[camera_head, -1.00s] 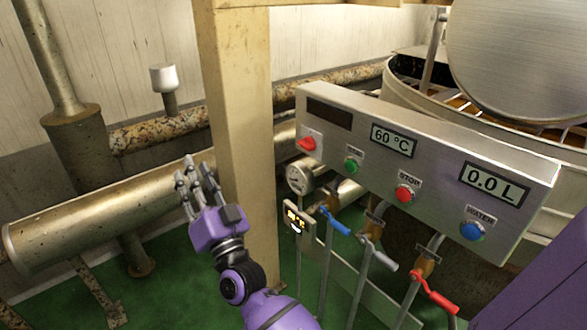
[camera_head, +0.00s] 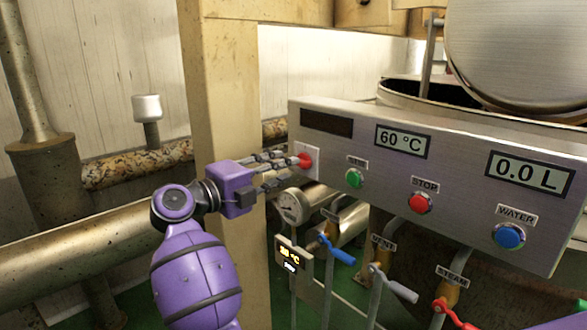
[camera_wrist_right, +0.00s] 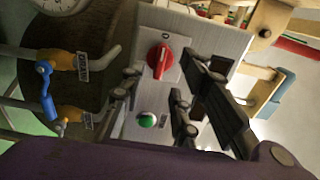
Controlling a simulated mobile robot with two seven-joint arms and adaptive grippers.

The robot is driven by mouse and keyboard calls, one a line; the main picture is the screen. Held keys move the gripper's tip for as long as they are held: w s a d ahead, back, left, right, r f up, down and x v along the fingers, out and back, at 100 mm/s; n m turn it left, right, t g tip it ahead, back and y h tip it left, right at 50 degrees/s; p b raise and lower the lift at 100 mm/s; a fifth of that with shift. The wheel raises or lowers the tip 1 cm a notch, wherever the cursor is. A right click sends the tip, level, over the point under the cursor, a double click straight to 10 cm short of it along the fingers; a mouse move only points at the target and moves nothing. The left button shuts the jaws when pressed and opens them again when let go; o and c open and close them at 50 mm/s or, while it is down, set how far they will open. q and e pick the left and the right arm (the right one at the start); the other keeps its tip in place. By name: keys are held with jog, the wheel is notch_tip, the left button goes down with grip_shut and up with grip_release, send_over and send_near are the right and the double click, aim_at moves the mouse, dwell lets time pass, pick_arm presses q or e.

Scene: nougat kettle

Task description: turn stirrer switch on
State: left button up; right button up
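The stirrer switch, a red rotary knob on a pale plate, sits at the left end of the metal control panel (camera_head: 455,160) in the head view (camera_head: 306,160). It also shows in the right wrist view (camera_wrist_right: 158,60), with its grip nearly upright there. My right gripper (camera_head: 284,170) points right at the switch, its fingertips close to it. In the wrist view its fingers (camera_wrist_right: 165,85) are spread, with the knob between and beyond them. It is open and empty; whether a finger touches the knob I cannot tell. My left gripper is not in view.
A green button (camera_head: 354,178), a red stop button (camera_head: 420,203) and a blue water button (camera_head: 509,236) sit further right on the panel. A gauge (camera_head: 291,206) and valve levers are below. A beige post (camera_head: 225,95) stands behind my gripper.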

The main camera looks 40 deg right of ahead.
jog(key=shift+w+d+b, duration=0.2)
jog(key=shift+d+b, duration=0.15)
jog(key=shift+d, duration=2)
jog(key=shift+c, duration=0.4)
grip_shut()
